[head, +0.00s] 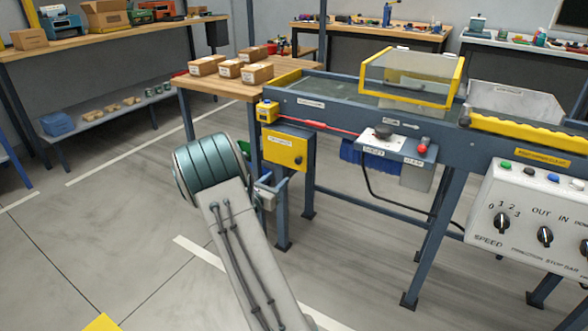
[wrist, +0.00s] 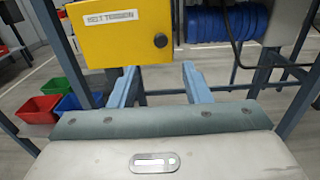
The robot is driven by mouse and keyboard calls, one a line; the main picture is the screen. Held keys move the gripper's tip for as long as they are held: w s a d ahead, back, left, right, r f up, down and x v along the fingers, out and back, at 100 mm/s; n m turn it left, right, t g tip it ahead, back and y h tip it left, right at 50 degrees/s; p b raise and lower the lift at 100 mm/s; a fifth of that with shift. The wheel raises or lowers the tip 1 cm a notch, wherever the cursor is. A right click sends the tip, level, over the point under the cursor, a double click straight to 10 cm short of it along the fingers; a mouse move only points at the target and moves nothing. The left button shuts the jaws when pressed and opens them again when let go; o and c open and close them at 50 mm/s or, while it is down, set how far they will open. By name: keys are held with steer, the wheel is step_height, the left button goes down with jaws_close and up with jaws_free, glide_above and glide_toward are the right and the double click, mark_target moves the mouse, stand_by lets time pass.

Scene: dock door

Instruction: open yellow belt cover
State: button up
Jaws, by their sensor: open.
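A yellow cover labelled "BELT TENSION" (wrist: 110,45) fills the upper left of the wrist view, with a dark round knob (wrist: 160,40) near its right edge. It looks shut. In the head view the same yellow cover (head: 284,149) sits on the conveyor frame, below the belt's left end. My gripper (wrist: 160,84) is open and empty, its two blue fingers spread below the cover and apart from the knob. In the head view my gripper (head: 272,187) is just below the cover, partly hidden by my arm.
The conveyor (head: 335,90) carries a yellow-framed clear guard (head: 410,78). A control panel (head: 530,215) stands at right. A table with cardboard boxes (head: 230,69) is behind the cover. Red (wrist: 40,109) and green (wrist: 70,102) bins sit on the floor at left. Conveyor legs stand close by.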

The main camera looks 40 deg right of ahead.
mark_target(297, 161)
steer(key=b+x, duration=0.2)
steer(key=x, duration=0.9)
steer(key=shift+d+b, duration=0.3)
steer(key=shift+b, duration=0.05)
jaws_close()
